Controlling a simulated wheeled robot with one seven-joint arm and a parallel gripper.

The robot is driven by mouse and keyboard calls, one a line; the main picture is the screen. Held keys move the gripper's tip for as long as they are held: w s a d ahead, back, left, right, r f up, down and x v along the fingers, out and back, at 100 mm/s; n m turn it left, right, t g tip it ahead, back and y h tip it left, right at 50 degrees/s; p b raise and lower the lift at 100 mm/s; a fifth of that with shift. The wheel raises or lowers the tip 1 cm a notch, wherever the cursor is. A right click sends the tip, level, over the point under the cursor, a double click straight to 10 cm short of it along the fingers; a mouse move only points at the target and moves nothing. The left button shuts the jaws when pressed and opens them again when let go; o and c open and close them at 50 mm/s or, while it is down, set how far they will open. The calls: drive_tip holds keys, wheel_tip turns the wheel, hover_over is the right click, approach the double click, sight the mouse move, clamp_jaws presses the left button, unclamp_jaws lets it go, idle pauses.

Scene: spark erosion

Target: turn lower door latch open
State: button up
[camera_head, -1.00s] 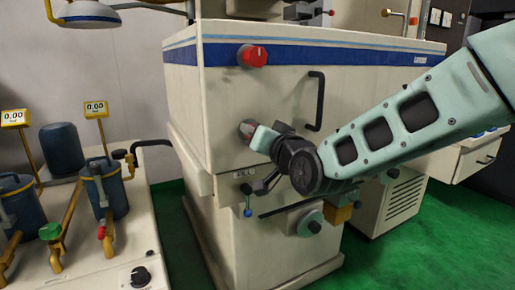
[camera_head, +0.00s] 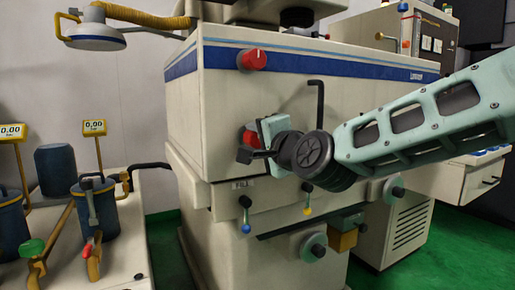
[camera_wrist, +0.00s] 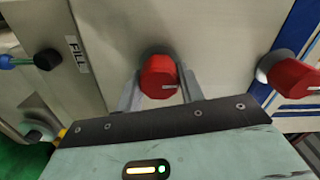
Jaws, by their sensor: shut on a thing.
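The lower door latch is a red knob (camera_head: 250,137) on the left front of the cream machine, mostly hidden by my gripper in the head view. In the wrist view the lower latch (camera_wrist: 158,77) sits between the two grey fingers. My gripper (camera_head: 262,134) is shut on it, and my gripper (camera_wrist: 160,92) has one finger on each side of it. The upper latch, a like red knob (camera_head: 252,58), is above on the same front and also shows in the wrist view (camera_wrist: 292,77). The door (camera_head: 290,75) looks closed.
A black door handle (camera_head: 319,108) stands close above my wrist. Small levers with blue (camera_head: 246,214) and yellow (camera_head: 307,198) ends hang below. A side bench (camera_head: 140,225) with gauges and blue canisters (camera_head: 95,205) is at the left. Green floor shows at right.

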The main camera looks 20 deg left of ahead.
drive_tip(key=shift+m+b, duration=0.3)
drive_tip(key=shift+m, duration=0.2)
drive_tip(key=o, duration=1)
drive_tip(key=shift+d, duration=0.1)
drive_tip(key=v, duration=1.7)
drive_tip(key=shift+s, duration=0.2)
